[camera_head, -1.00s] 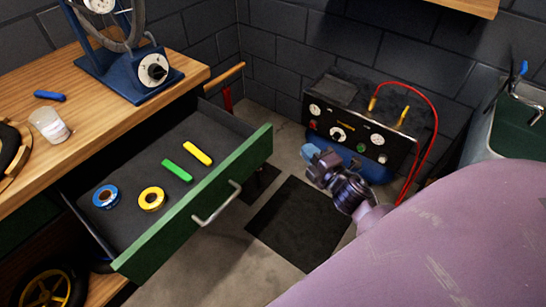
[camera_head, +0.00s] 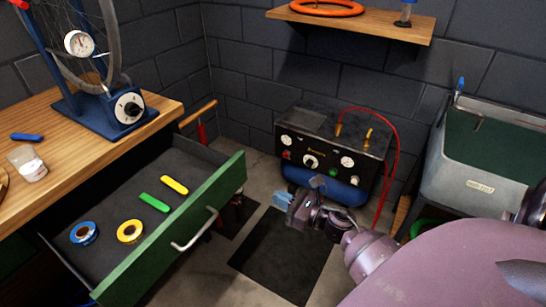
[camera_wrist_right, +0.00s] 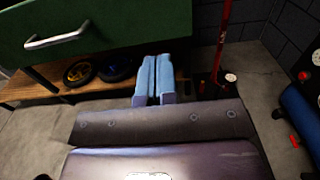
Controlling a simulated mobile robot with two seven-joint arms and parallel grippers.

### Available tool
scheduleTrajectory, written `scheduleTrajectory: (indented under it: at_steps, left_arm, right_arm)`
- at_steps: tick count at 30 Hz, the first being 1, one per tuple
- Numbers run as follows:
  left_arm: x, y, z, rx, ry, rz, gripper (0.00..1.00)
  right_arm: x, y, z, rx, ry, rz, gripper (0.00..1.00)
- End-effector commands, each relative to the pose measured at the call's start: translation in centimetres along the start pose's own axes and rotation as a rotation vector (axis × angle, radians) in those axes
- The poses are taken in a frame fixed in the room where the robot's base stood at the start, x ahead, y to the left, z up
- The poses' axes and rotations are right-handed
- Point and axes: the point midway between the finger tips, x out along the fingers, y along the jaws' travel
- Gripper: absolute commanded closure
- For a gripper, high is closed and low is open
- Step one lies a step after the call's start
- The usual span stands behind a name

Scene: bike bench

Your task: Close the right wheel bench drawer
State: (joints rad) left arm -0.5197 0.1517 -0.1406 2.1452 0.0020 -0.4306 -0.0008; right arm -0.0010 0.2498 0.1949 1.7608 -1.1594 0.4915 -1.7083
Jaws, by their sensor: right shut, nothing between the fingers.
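The bench drawer (camera_head: 190,222) has a green front and stands pulled out from under the wooden bench in the head view. Its silver bar handle (camera_head: 195,231) is on the front face. In the right wrist view the drawer front (camera_wrist_right: 120,20) and handle (camera_wrist_right: 57,38) fill the upper left. My right gripper (camera_head: 282,199) is in front of the drawer, to its right, apart from it. In the wrist view its blue fingers (camera_wrist_right: 153,75) are together and empty, to the right of the handle. My left gripper is not in view.
The drawer holds a blue tape roll (camera_head: 83,233), a yellow tape roll (camera_head: 130,231), a green bar (camera_head: 154,202) and a yellow bar (camera_head: 174,185). A black-and-blue compressor (camera_head: 330,155) stands behind my right gripper. A sink (camera_head: 480,165) is at right. A dark mat (camera_head: 280,260) lies on the floor.

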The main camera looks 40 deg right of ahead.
Motion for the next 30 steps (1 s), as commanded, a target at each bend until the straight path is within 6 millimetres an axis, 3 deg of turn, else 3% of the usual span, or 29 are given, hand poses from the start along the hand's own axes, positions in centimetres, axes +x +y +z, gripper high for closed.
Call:
scheduleTrajectory:
  at_steps: [18,30]
  left_arm:
    - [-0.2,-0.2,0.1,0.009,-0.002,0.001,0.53]
    - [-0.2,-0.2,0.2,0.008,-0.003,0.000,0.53]
  right_arm:
    - [10.4,0.0,0.1,0.004,-0.002,0.000,1.00]
    - [12.2,0.0,0.1,0.004,-0.001,-0.001,1.00]
